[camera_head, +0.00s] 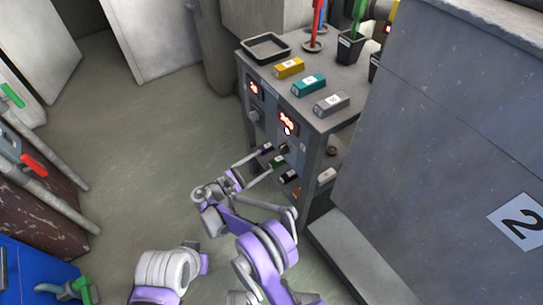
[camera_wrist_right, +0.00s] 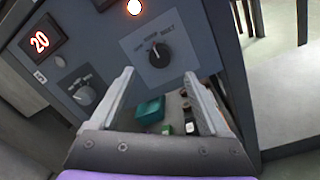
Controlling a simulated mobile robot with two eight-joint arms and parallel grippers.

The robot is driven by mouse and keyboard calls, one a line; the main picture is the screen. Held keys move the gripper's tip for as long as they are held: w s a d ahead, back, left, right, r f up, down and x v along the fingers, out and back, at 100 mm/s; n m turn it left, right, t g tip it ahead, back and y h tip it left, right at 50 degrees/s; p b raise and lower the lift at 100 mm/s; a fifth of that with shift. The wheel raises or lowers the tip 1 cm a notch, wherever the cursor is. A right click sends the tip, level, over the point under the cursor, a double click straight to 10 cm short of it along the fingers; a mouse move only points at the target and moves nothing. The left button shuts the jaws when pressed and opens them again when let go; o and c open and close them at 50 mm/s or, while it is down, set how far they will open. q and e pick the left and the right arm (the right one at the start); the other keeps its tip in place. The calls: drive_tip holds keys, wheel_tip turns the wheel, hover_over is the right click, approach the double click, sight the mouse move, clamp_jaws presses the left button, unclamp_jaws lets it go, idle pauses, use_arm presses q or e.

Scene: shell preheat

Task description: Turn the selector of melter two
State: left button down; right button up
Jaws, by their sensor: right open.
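The grey melter cabinet (camera_head: 318,165) has two dark selector knobs on its front. The right knob (camera_wrist_right: 159,54) has a printed dial around it and lies just beyond my fingertips in the right wrist view. Its pointer seems to face upward. The left knob (camera_wrist_right: 85,95) sits below a display (camera_wrist_right: 39,42) reading 20. In the head view they appear as the right knob (camera_head: 284,148) and the left knob (camera_head: 253,116). I cannot read which melter each belongs to. My right gripper (camera_head: 268,158) is open and empty (camera_wrist_right: 159,76), apart from the right knob. My left gripper is not visible.
Under the panel is an open shelf with a teal block (camera_wrist_right: 150,110) and small dark items. The cabinet top holds a black tray (camera_head: 266,48) and yellow (camera_head: 288,68), teal (camera_head: 309,85) and grey (camera_head: 331,103) blocks. A large grey block (camera_head: 440,150) stands right. Floor at left is clear.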

drive_tip(key=shift+v, duration=1.7)
